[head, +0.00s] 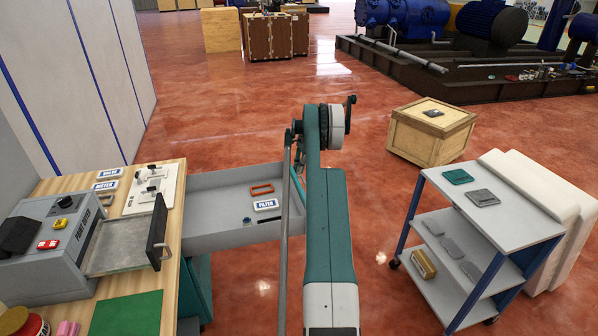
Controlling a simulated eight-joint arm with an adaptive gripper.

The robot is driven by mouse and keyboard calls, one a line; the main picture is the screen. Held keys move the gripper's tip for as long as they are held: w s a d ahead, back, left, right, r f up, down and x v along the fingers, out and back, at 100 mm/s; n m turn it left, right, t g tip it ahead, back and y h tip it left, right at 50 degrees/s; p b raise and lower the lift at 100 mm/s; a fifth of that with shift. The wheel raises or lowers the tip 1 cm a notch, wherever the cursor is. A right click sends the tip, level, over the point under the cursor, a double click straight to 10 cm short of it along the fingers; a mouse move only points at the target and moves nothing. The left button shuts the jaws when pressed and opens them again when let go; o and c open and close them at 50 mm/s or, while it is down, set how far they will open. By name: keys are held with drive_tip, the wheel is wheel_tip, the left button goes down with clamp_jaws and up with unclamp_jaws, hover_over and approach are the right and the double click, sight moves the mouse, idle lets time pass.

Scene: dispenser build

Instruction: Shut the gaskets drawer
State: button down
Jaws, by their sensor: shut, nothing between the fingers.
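A long grey drawer (218,186) stands pulled out to the right from the wooden bench (175,215). It holds an orange-red frame-shaped piece (262,189), a white FILTER tag (266,205), a small blue-topped piece and a dark pen-like bar. My arm hides its right end, and I see no gaskets label on it. A smaller, shallow metal drawer (118,247) with a dark front and handle is also open, out of the grey box on the bench. My arm rises up the middle of the view, beside the long drawer's right end. I cannot make out my gripper.
A grey shelf cart (487,208) with flat parts stands at the right. A wooden crate (430,132) is on the red floor behind it. The grey box (45,250) and a green mat (126,313) are on the bench. Floor between drawer and cart is clear.

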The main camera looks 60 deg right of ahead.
drive_tip(key=shift+w+a, duration=0.1)
drive_tip(key=w+a+p, duration=0.1)
drive_tip(key=w+a, duration=3.7)
drive_tip(key=shift+w+a, duration=0.1)
drive_tip(key=shift+a, duration=0.05)
drive_tip(key=shift+w+a, duration=0.1)
drive_tip(key=shift+a, duration=0.05)
drive_tip(key=shift+s+d, duration=0.35)
drive_tip(key=shift+d, duration=0.05)
drive_tip(key=s+d, duration=0.2)
drive_tip(key=shift+s+d, duration=0.25)
drive_tip(key=shift+d, duration=0.1)
drive_tip(key=p+v, duration=0.2)
drive_tip(key=v, duration=0.8)
drive_tip(key=shift+s+d, duration=0.15)
